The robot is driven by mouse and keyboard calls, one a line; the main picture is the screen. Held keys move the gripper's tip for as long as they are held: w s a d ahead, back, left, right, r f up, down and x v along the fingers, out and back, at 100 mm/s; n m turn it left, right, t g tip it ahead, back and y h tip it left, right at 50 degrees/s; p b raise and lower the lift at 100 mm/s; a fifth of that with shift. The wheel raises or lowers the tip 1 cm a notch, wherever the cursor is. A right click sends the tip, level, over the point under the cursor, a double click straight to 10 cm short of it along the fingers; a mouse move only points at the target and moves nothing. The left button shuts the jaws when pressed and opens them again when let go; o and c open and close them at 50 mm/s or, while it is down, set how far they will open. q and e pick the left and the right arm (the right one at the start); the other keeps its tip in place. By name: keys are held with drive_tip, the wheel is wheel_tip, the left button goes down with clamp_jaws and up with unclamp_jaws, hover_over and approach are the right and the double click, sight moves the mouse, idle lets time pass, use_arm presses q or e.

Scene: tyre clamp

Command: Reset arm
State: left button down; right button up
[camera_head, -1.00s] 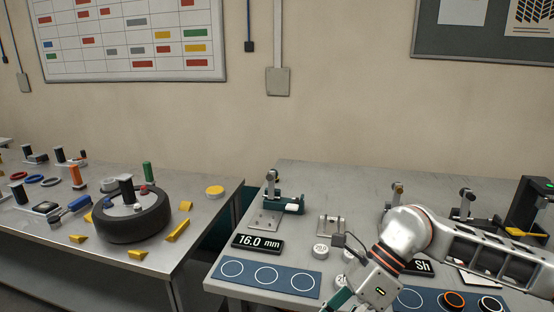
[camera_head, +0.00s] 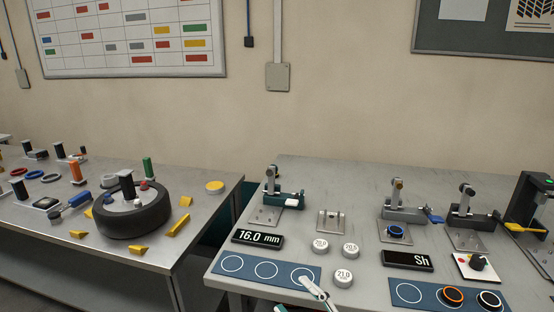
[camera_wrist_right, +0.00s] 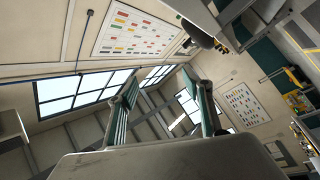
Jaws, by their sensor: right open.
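My right gripper (camera_wrist_right: 168,92) is open and empty in the wrist view, its two teal fingers spread apart against walls and windows. In the head view only a small white and dark part of it shows at the front edge of the right table, beside the left blue mat (camera_head: 266,270). A blue ring (camera_head: 397,231) sits at the middle clamp (camera_head: 402,211). My left gripper is not in view.
Round pieces marked 20.0 (camera_head: 320,246), 20.5 (camera_head: 351,249) and 21.0 (camera_head: 343,279) stand mid-table. The left table carries a tyre (camera_head: 132,216) and yellow wedges. A gap separates the tables.

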drive_tip(key=s+d+f+m+g+h, duration=0.1)
drive_tip(key=s+d+f+m+h, duration=0.2)
drive_tip(key=f, duration=0.6)
drive_tip(key=s+d+f+m+g+h, duration=0.2)
drive_tip(key=s+d+f+m+h, duration=0.2)
drive_tip(key=f, duration=0.6)
drive_tip(key=s+d+f+m+g+h, duration=0.1)
drive_tip(key=s+d+f+m+h, duration=0.2)
drive_tip(key=s+d+f+m, duration=0.4)
wheel_tip(320, 180, down, 3)
drive_tip(key=shift+s+d+r+g+h, duration=0.2)
drive_tip(key=shift+s+d+g+h, duration=0.25)
drive_tip(key=shift+d, duration=0.45)
